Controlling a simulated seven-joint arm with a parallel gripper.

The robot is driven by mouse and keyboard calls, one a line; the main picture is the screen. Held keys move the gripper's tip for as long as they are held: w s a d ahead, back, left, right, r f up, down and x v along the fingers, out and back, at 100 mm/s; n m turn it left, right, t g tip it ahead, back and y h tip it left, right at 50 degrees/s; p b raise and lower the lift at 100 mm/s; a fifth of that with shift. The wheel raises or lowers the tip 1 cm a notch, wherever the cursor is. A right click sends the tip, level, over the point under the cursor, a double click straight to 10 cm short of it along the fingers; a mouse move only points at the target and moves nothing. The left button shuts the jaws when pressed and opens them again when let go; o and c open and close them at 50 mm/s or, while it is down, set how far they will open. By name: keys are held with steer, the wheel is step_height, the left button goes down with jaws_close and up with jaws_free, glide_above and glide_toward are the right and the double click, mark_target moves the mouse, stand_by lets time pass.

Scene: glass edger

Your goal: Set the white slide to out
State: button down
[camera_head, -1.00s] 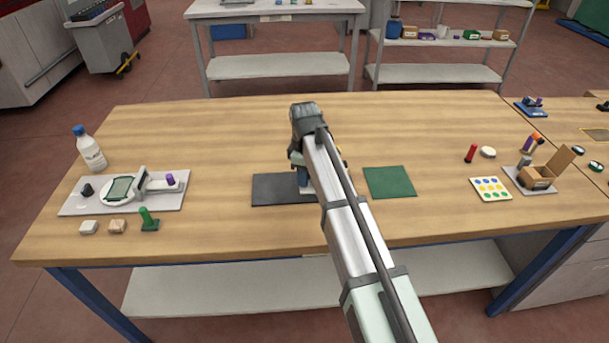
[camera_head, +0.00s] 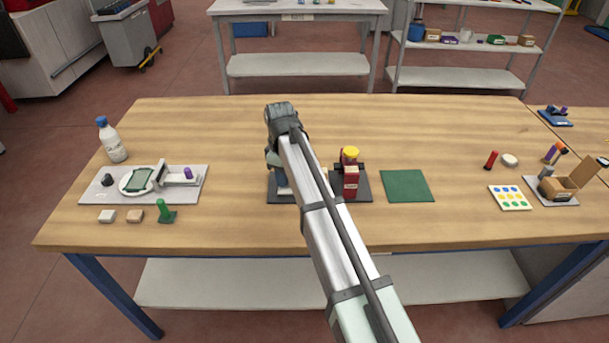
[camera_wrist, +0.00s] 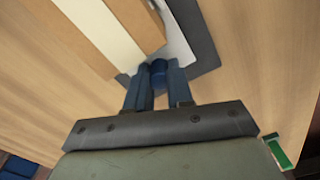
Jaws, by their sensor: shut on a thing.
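My gripper (camera_wrist: 153,88) is shut on a blue knob (camera_wrist: 158,72) in the wrist view. A flat white piece (camera_wrist: 178,42), which looks like the white slide, lies just beyond the knob above a dark grey base (camera_wrist: 200,35). I cannot tell how knob and white piece join. A pale strip (camera_wrist: 100,28) and a brown block (camera_wrist: 140,22) partly cover that area. In the head view my gripper (camera_head: 273,165) is at the left part of the dark base (camera_head: 281,199). My arm hides most of the slide there, so its exact setting is unclear.
A red block with a yellow top (camera_head: 351,180) stands right of my arm, with a green mat (camera_head: 407,186) beyond. At left are a grey plate (camera_head: 100,198) with a purple-knobbed fixture, a bottle (camera_head: 112,143) and a green peg (camera_head: 164,211). The bench behind is clear.

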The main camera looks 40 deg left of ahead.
steer(key=shift+s+a, duration=0.95)
steer(key=c, duration=1)
jaws_free()
steer(key=shift+r, duration=0.1)
step_height(320, 180, up, 14)
steer(key=shift+f, duration=0.2)
steer(key=shift+w+d, duration=0.1)
steer(key=shift+w, duration=0.05)
